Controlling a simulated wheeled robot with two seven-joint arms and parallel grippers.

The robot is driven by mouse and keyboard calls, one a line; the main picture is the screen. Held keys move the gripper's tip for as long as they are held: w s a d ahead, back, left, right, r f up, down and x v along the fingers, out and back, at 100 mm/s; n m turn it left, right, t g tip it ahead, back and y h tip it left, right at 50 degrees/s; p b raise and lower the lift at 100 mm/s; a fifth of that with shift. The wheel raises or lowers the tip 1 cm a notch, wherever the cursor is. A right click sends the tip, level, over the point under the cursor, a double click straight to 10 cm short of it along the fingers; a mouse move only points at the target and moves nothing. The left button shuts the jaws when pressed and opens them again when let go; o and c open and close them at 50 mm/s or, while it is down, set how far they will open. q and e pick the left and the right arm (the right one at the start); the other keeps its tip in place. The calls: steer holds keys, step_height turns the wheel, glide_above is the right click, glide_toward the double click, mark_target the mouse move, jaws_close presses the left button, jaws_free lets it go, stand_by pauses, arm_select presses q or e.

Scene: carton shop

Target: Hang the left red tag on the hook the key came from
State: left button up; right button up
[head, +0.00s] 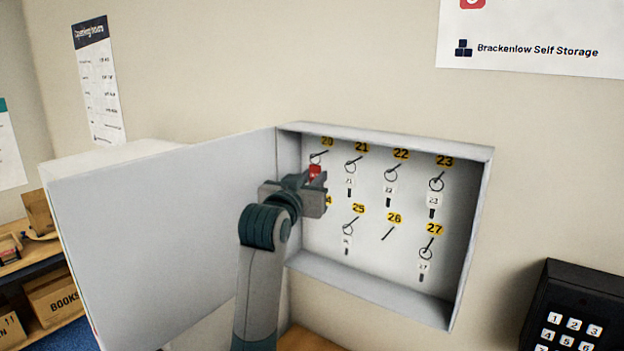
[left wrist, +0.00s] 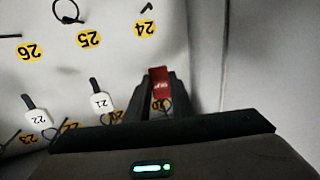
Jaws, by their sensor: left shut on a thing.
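The red tag (head: 315,172) is pinched in my left gripper (head: 316,181), just below hook 20 in the open key cabinet. In the left wrist view the red tag (left wrist: 160,83) stands between the two fingers, with a ring close to the yellow 20 label (left wrist: 161,106). In the head view the tag's ring overlaps hook 20 (head: 320,154); I cannot tell whether it is threaded on the hook. Hook 26 (head: 388,233) is bare. Hook 24 (left wrist: 146,8) also shows bare in the left wrist view. My right gripper is not in view.
Keys with white tags hang on hooks 21, 22, 23, 25 and 27, including key 21 (head: 350,182) close to my gripper. The open cabinet door (head: 165,225) stands at the left of my arm. A black keypad (head: 575,310) is at the lower right.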

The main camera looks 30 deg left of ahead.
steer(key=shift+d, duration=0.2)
arm_select(q)
steer(key=o, duration=0.9)
steer(key=shift+f, duration=0.1)
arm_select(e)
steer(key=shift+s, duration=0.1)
